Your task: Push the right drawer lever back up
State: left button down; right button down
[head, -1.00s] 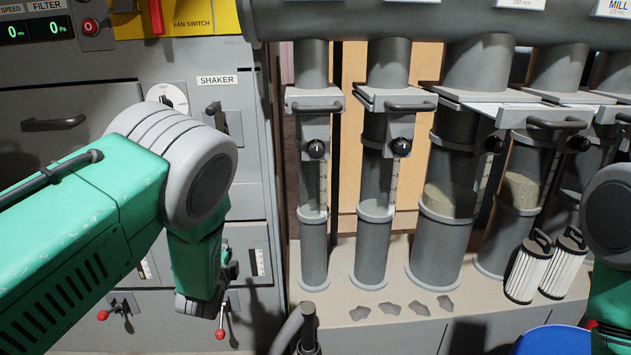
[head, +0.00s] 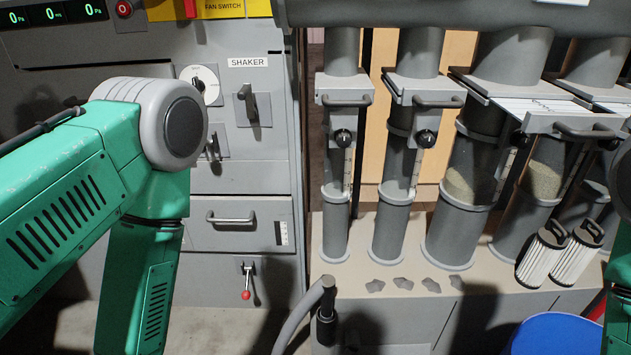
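The right drawer lever (head: 248,282) is on the grey cabinet front, below the right drawer (head: 240,224). Its red knob hangs down below its small mounting plate. The drawer has a bar handle and looks shut. My green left arm comes in from the left and bends down to the left of the lever, apart from it in the picture. Its gripper is below the frame edge. The arm hides the cabinet front farther left, including the left lever. My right arm shows only at the right edge, and its gripper is out of view.
A dial (head: 199,85) and the shaker switch (head: 250,103) are above the drawer. A black hose nozzle (head: 326,318) stands right of the lever. Several grey tubes, two filter cartridges (head: 560,258) and a blue drum (head: 555,336) are farther right. Floor shows below the lever.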

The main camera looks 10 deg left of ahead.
aim_at(246, 294)
jog(key=j+u, duration=0.1)
jog(key=u, duration=0.35)
jog(key=j+u, duration=0.15)
jog(key=u, duration=0.3)
jog(key=z, duration=1.5)
jog(key=j, duration=1.7)
jog(key=i, duration=0.5)
